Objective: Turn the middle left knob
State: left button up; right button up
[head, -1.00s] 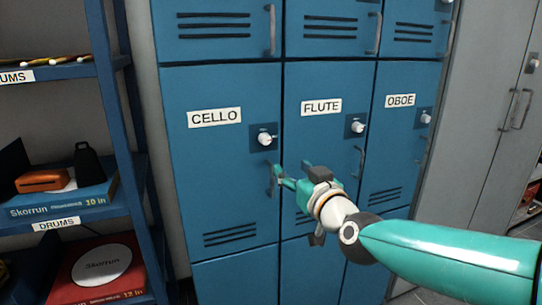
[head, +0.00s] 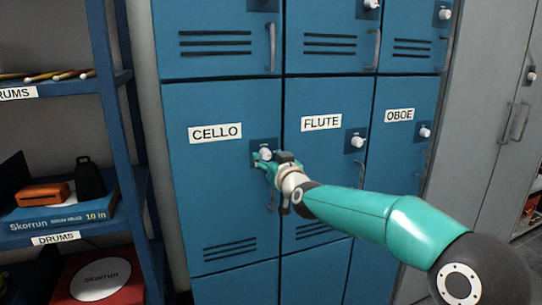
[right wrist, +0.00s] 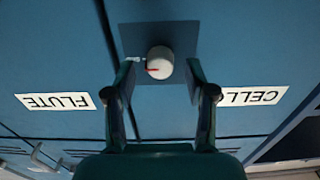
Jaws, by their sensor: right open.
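The middle left knob (head: 265,153) is a white round knob on a dark square plate on the blue CELLO locker door (head: 215,180). In the right wrist view the knob (right wrist: 160,62) has a red mark and sits between the fingertips of my right gripper. My right gripper (head: 262,157) is open at the knob, one finger on each side; in the right wrist view (right wrist: 160,72) gaps show between the fingers and the knob. In the head view the gripper partly covers the knob plate. My left gripper is not in view.
The FLUTE locker (head: 318,180) and OBOE locker (head: 395,160) to the right have their own knobs and handles. The CELLO door handle (head: 271,196) is just below my right gripper. A blue shelf (head: 118,110) with drum items stands left. A grey cabinet (head: 490,90) stands right.

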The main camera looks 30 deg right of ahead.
jog(key=shift+w+d, duration=0.1)
jog(key=shift+w, duration=0.3)
jog(key=shift+c, duration=0.2)
